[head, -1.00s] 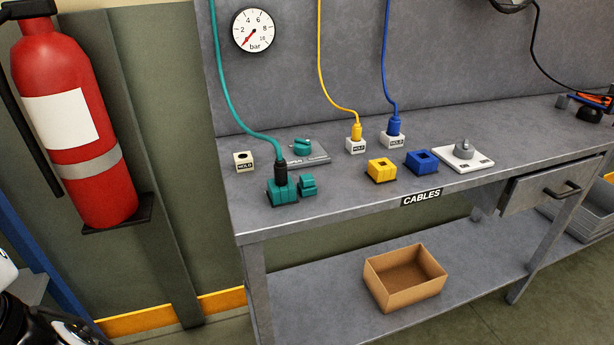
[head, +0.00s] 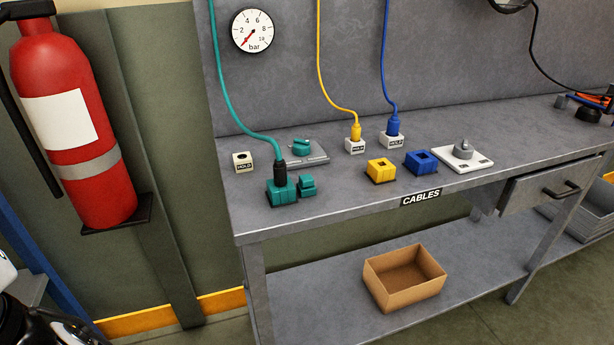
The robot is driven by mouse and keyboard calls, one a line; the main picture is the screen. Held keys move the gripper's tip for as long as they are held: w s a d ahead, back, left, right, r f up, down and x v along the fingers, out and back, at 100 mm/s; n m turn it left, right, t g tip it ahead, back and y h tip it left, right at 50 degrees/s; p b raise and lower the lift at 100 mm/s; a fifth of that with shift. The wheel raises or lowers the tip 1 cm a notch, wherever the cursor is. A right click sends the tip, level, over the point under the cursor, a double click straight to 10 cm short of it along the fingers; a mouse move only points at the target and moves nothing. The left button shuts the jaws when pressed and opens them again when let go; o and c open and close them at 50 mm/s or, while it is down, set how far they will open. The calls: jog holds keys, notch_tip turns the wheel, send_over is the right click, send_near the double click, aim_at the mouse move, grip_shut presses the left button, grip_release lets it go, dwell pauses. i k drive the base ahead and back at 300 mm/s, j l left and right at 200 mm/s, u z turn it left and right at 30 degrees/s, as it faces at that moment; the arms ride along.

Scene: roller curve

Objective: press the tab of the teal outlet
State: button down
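The teal outlet (head: 282,192) is a small ribbed block near the front left of the bench top. A black plug (head: 280,172) stands upright in it, with the teal cable (head: 229,105) rising from it up the back panel. A teal stepped piece (head: 307,186), apparently the tab, sits directly at the outlet's right side. Nothing touches it. Parts of my arm show at the lower left edge, well away from the bench top. My gripper's fingers are not in view.
An empty white holder (head: 243,162) and a grey plate with a teal knob (head: 301,147) stand behind the outlet. Yellow (head: 381,171) and blue (head: 420,163) empty outlets and a white plate with a grey knob (head: 463,150) lie to the right. A fire extinguisher (head: 75,140) hangs left.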

aim_at(306, 180)
jog(key=i+l, duration=0.15)
jog(key=l, duration=0.2)
jog(key=i+l, duration=0.1)
jog(key=l, duration=0.3)
jog(key=i+l, duration=0.15)
jog(key=l, duration=0.2)
jog(key=u, duration=1.6)
